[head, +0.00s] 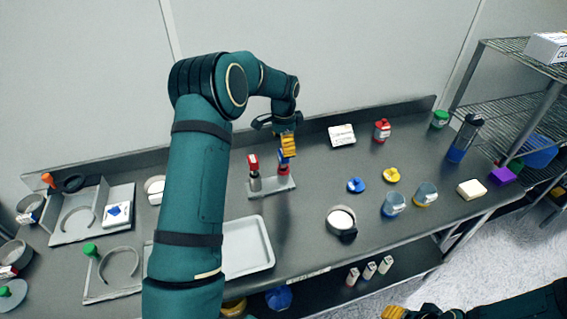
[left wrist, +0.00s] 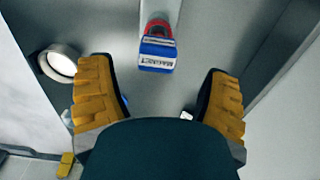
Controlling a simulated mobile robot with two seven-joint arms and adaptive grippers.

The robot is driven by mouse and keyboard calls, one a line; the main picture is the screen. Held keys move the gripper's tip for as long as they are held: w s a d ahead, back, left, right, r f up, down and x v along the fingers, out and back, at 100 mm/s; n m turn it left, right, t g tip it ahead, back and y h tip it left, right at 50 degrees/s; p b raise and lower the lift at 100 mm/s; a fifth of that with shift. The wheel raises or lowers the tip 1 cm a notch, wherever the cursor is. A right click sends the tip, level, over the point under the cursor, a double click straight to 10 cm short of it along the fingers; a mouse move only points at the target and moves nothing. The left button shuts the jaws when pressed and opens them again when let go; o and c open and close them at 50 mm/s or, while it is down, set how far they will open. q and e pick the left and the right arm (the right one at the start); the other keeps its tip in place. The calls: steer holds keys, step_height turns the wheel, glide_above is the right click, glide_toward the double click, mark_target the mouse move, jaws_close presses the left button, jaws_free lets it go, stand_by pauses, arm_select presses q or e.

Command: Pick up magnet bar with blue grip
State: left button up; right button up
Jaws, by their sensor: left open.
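The magnet bar with the blue grip (head: 283,157) stands upright on a small grey stand (head: 262,190), with a red part just below the blue. A second bar with a red grip (head: 253,162) stands to its left on the same stand. My left gripper (head: 288,143) is directly above and close to the blue grip, pointing down. In the left wrist view the blue labelled grip (left wrist: 157,55) lies between the two spread yellow fingers, apart from both. My right gripper (head: 395,313) is only partly in view at the bottom edge, its jaws unclear.
A white tray (head: 262,262) lies front left of the stand. A round sieve (head: 341,220), a blue lid (head: 356,185), a yellow lid (head: 391,175) and jars (head: 394,205) stand to the right. A white box (head: 342,135) and red-capped bottle (head: 382,130) are at the back.

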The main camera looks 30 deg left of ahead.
mark_target(284, 167)
arm_select(q)
steer(key=shift+s+d+f, duration=0.1)
steer(key=shift+s+f, duration=0.05)
steer(key=shift+f, duration=2.5)
jaws_close()
